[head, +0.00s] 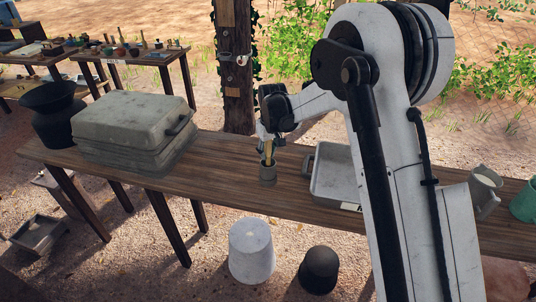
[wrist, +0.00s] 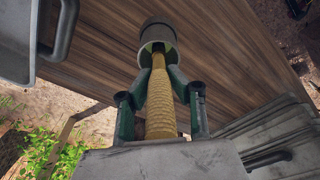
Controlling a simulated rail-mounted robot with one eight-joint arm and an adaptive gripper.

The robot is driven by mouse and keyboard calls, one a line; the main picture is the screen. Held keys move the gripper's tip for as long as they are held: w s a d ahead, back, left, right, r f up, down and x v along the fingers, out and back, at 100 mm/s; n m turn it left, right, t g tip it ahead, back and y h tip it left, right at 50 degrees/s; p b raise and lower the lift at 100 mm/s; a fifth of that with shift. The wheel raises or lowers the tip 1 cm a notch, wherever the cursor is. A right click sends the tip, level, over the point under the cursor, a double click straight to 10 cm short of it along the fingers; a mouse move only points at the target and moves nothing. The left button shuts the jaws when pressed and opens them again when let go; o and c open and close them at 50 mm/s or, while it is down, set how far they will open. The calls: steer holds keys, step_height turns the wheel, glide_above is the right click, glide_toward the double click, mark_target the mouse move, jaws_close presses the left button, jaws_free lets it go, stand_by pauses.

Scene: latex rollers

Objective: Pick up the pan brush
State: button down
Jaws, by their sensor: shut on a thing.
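The pan brush (wrist: 161,105) is a yellow-tan ribbed stick in the middle of the wrist view. It also shows in the head view (head: 268,153) as a tan stick under my gripper (head: 266,146). Its far end is at the mouth of a small grey cup (wrist: 157,38), which stands on the wooden table and shows in the head view (head: 267,174). The green and dark fingers of my gripper (wrist: 158,80) are closed on the brush from both sides, just above the cup. The brush's end inside the cup is hidden.
A grey metal tray (head: 331,176) lies to the right of the cup on the wooden table (head: 222,165). A large grey case (head: 135,120) and a black pot (head: 55,110) stand to the left. Mugs (head: 484,188) stand at the right. Bare tabletop lies between case and cup.

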step_height(320, 180, up, 10)
steer(key=shift+f+b, duration=0.15)
steer(key=shift+b, duration=0.7)
steer(key=shift+f+b, duration=3.2)
steer(key=shift+f, duration=1.15)
steer(key=shift+f+b, duration=0.55)
steer(key=shift+r, duration=0.15)
steer(key=shift+r+p, duration=1.55)
steer(key=shift+r, duration=1.85)
